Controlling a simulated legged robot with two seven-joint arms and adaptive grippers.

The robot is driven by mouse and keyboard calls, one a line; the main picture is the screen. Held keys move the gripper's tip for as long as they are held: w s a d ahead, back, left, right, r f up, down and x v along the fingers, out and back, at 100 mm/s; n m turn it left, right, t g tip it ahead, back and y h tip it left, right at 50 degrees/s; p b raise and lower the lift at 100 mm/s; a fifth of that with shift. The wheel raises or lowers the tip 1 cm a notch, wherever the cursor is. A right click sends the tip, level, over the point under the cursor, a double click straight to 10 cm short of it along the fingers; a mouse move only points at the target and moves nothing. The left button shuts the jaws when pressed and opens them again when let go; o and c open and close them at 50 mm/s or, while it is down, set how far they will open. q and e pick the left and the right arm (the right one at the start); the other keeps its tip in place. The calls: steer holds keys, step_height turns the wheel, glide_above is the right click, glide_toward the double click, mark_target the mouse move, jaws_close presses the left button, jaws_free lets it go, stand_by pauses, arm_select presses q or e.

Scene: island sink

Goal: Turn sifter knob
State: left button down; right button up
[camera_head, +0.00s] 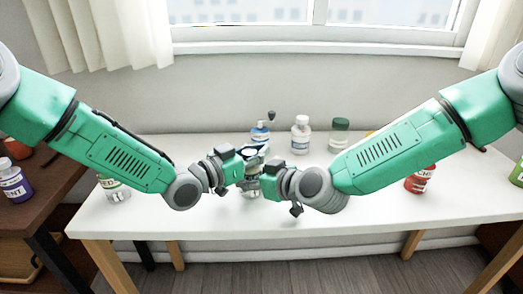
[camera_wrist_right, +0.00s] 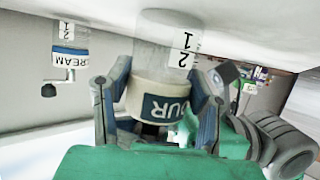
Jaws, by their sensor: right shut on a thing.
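A clear container with a cream band and a dark label reading "OUR" (camera_wrist_right: 158,92), probably flour, appears upside down in the right wrist view. My right gripper (camera_wrist_right: 155,88) is shut on it, one finger on each side. In the head view my right gripper (camera_head: 262,174) meets my left gripper (camera_head: 246,160) over the middle of the white table, and the two hide most of the container. My left gripper is close beside it; its fingers are too small to tell open from shut. No knob on the held container shows clearly.
Behind the grippers stand a blue-labelled jar (camera_head: 260,132) with a dark knob, a white-capped bottle (camera_head: 300,135) and a green-lidded jar (camera_head: 340,134). A red jar (camera_head: 420,180) stands right, a clear jar (camera_head: 115,190) left. The white table's (camera_head: 370,205) front is mostly clear.

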arm_select(q)
steer(key=shift+s+d+m+g+h, duration=0.2)
steer(key=shift+m+g+h, duration=0.2)
steer(key=shift+m+g, duration=0.15)
steer(key=m+g, duration=0.3)
steer(key=g, duration=0.2)
steer(key=s+m+g+h, duration=0.1)
steer(key=m+g, duration=0.2)
steer(key=g, duration=0.2)
steer(key=m+g+h, duration=0.1)
steer(key=m+g, duration=0.3)
steer(key=g, duration=0.1)
steer(key=shift+s+a+f+g, duration=0.1)
steer(key=shift+s+f+g, duration=0.05)
steer(key=shift+s+g, duration=0.15)
steer(key=c, duration=1.5)
jaws_free()
steer(key=shift+o, duration=0.9)
steer(key=shift+s+g, duration=0.1)
steer(key=shift+g, duration=0.15)
steer(key=v, duration=0.7)
steer(key=shift+w+a, duration=0.15)
steer(key=shift+w, duration=0.05)
steer(key=shift+o, duration=0.5)
